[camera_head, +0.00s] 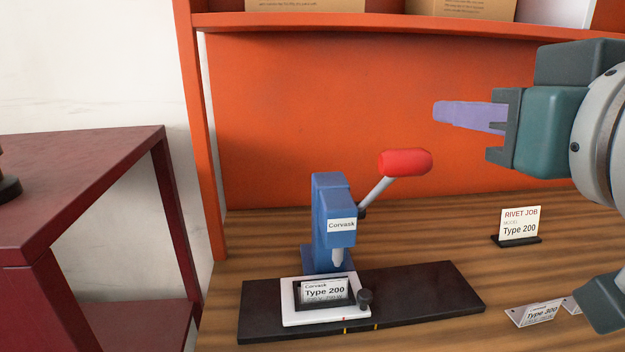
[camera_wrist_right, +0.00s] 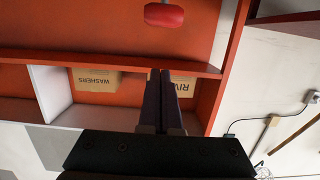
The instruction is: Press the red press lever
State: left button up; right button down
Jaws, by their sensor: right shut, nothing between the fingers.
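The red press lever (camera_head: 405,162) has a red grip on a grey rod and rises to the right from the blue press (camera_head: 333,215). The press stands on a dark base plate (camera_head: 425,290) on the wooden bench. In the head view my right gripper (camera_head: 437,114) is shut and empty, above and to the right of the red grip, apart from it. In the right wrist view the red grip (camera_wrist_right: 164,15) shows at the top edge, and my right gripper's fingers (camera_wrist_right: 160,75) are together. My left gripper is not in view.
A white fixture (camera_head: 290,318) with a "Type 200" card sits under the press. A "RIVET JOB Type 200" sign (camera_head: 519,224) stands at right. Tilted "Type 300" cards (camera_head: 536,313) lie near the front right. An orange shelf (camera_head: 400,22) with boxes spans above. A dark red table (camera_head: 80,190) stands at left.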

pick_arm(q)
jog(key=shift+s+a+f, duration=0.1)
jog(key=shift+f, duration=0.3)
pick_arm(e)
jog(key=shift+a, duration=0.15)
jog(key=shift+w, duration=0.15)
jog(key=p, duration=0.1)
send_over(408, 158)
jog(key=w, duration=0.2)
jog(key=shift+f, duration=0.6)
jog(key=shift+s+f+p, duration=0.15)
jog(key=shift+s+f, duration=0.2)
jog(key=shift+f, duration=0.25)
jog(key=shift+s+f+p, duration=0.15)
jog(key=shift+s+f, duration=0.15)
jog(key=shift+f, duration=0.25)
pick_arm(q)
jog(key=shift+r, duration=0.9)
pick_arm(e)
jog(key=shift+s+f, duration=0.35)
jog(key=shift+f, duration=0.35)
